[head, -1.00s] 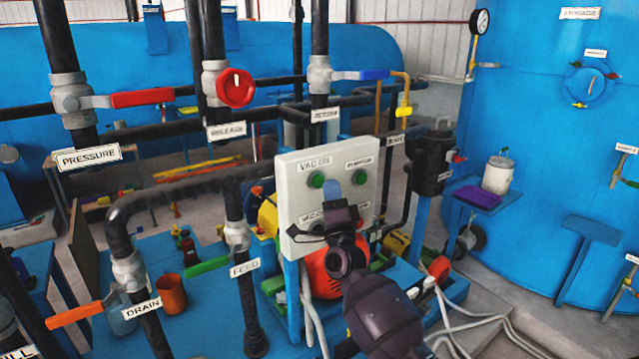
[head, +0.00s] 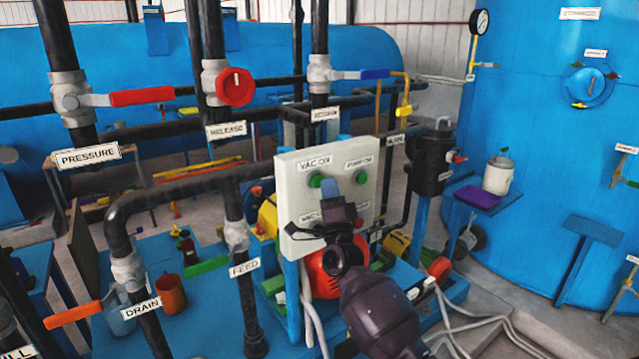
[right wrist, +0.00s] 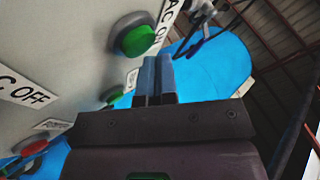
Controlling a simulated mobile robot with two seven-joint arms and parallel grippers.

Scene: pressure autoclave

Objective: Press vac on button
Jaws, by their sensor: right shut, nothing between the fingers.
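The pale control box (head: 292,195) stands in the middle of the head view. Its green VAC ON button (head: 315,180) is at the upper left of the panel, under the VAC ON label (head: 314,165). My right gripper (head: 329,186) is in front of the panel, its blue fingers shut and empty, just right of that button. In the right wrist view the fingertips (right wrist: 156,62) are close to the green VAC ON button (right wrist: 138,38); contact cannot be told. The lower panel is partly hidden by my gripper. My left gripper is not in view.
A second green button (head: 361,177) sits to the right on the panel. Pipes with the red release knob (head: 235,87) and the blue-handled valve (head: 374,74) rise behind. A feed pipe (head: 240,265) stands left of the box. A large blue tank (head: 545,150) is at right.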

